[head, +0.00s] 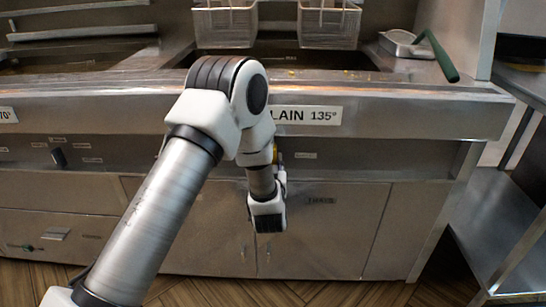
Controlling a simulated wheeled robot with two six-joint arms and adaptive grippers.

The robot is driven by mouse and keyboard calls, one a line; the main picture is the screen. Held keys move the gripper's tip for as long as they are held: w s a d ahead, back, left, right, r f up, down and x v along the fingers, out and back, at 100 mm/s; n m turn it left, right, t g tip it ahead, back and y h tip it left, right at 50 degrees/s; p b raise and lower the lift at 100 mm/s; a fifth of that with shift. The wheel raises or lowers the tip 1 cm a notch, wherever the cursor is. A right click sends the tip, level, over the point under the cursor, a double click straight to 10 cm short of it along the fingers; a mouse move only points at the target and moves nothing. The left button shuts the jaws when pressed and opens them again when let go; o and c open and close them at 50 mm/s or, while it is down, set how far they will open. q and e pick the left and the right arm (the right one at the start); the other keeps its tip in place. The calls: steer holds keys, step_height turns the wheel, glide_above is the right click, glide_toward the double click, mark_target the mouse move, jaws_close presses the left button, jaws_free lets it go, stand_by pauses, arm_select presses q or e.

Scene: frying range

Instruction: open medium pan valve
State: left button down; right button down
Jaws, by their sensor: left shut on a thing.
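My left arm comes in from the lower left, bends over in front of the fryer's sign and hangs down before the front panel. My left gripper (278,172) is at the panel behind my wrist, its fingers mostly hidden. It is shut on the medium pan valve, of which at most a small yellowish part (277,154) shows beside my arm. The valve's turn position cannot be told. My right gripper is not in view.
A dark knob (57,157) sits on the panel at left. The "LAIN 135°" sign (308,115) is partly covered by my arm. Cabinet doors (330,235) lie below. Two wire baskets (330,25) and a green-handled scoop (437,57) are above. Wooden floor lies in front.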

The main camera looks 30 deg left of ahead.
arm_select(q)
steer(key=shift+m, duration=0.3)
steer(key=c, duration=1)
jaws_free()
steer(key=v, duration=1.2)
steer(key=shift+s, duration=0.1)
